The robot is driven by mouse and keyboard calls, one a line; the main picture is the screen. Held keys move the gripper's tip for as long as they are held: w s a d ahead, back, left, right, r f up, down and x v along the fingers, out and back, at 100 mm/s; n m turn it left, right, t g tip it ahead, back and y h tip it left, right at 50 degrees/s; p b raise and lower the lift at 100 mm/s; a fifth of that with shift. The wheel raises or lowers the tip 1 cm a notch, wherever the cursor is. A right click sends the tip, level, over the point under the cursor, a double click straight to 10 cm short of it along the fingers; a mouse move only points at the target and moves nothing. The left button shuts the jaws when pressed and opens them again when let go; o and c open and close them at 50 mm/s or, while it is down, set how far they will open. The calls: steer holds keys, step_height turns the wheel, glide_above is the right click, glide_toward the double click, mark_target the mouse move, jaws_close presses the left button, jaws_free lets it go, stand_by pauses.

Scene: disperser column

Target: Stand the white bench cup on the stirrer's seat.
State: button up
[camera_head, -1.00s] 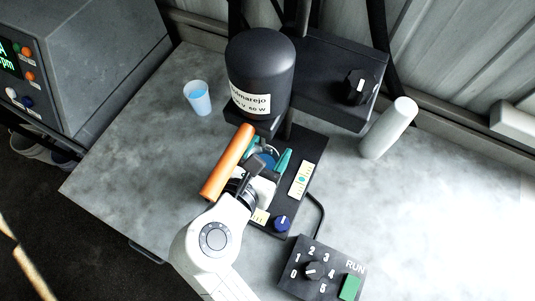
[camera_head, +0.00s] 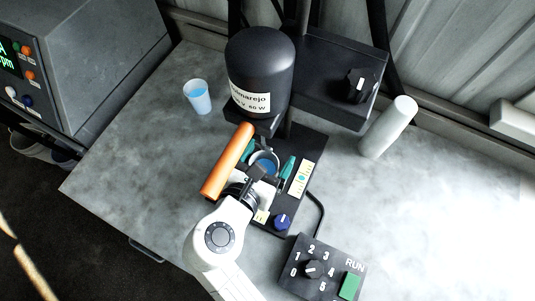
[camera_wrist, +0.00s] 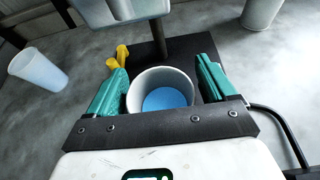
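The white bench cup (camera_head: 264,161), with blue inside, stands on the black base of the stirrer (camera_head: 312,150), below the dark motor. In the wrist view the cup (camera_wrist: 160,88) appears upright between the two teal fingers of my gripper (camera_wrist: 160,85). A narrow gap shows beside each finger, so my gripper is open around it. In the head view my gripper (camera_head: 268,164) covers part of the base. The cup's underside and the seat beneath it are hidden.
An orange cylinder (camera_head: 228,162) is close left of my gripper. A pale blue cup (camera_head: 197,97) stands at the left. A whitish cylinder (camera_head: 388,128) stands at the right. A control box (camera_head: 322,269) is in front. The left bench is mostly clear.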

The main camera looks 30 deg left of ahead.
steer(key=shift+r, duration=0.15)
steer(key=v, duration=1.2)
